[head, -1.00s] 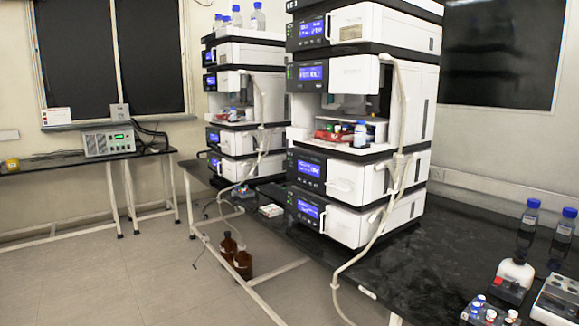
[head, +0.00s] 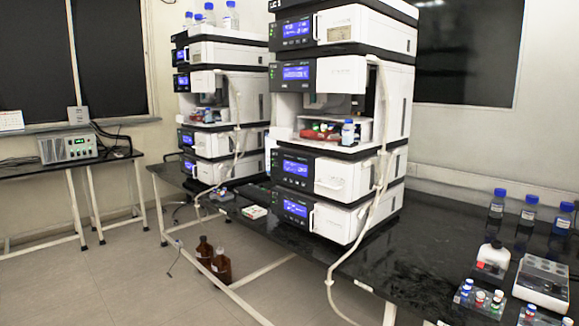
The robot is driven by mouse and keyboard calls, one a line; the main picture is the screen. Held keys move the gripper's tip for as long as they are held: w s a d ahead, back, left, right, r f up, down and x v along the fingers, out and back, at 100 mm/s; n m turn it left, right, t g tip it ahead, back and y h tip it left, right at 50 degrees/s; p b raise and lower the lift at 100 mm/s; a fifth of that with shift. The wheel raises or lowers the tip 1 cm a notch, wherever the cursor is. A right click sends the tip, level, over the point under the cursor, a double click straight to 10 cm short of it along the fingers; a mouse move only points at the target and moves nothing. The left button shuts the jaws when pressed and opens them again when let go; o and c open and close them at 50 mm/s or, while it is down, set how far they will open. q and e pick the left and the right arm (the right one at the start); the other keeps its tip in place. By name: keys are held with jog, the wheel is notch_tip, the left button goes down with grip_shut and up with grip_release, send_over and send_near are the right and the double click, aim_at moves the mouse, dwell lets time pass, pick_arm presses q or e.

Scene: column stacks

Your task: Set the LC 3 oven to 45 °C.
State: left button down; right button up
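Two tall stacks of white and black instrument modules with blue displays stand on the black bench. The nearer stack (head: 345,180) bears the label "LC 1" (head: 289,4) at its top. The farther stack (head: 215,143) stands behind it to the left, and I cannot read a label on it. No stack in view can be read as LC 3. Which module is an oven is unclear, and the display text (head: 296,168) is too small to read. Neither of my grippers is in view.
The black bench (head: 430,230) runs to the right, partly clear. It holds blue-capped bottles (head: 528,210), vial racks (head: 480,298) and a grey-white device (head: 541,280). Brown bottles (head: 221,265) stand on the floor. A side table (head: 20,176) carries a grey box instrument (head: 68,147). Floor at the lower left is open.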

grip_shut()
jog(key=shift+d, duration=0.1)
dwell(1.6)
